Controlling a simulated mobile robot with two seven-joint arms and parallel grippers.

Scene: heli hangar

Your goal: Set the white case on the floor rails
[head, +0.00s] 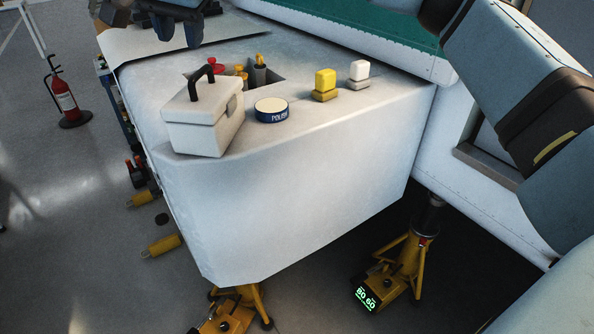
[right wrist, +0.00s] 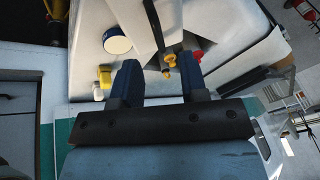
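The white case (head: 203,125), with a black handle on top, stands upright at the left front corner of the white panelled surface (head: 300,180). In the right wrist view, what looks like its dark handle (right wrist: 153,25) shows beyond the fingers. My right gripper (head: 178,32) hangs at the top of the head view, behind and above the case and apart from it. The right wrist view shows its two fingers (right wrist: 159,80) spread with nothing held between them. My left gripper is not in view. I cannot make out the floor rails.
A blue polish tin (head: 271,110), a yellow block (head: 325,86) and a white block (head: 359,74) stand right of the case. Tools (head: 259,70) sit in a recess behind it. Yellow jacks (head: 397,268) stand below; a fire extinguisher (head: 64,98) stands left on open floor.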

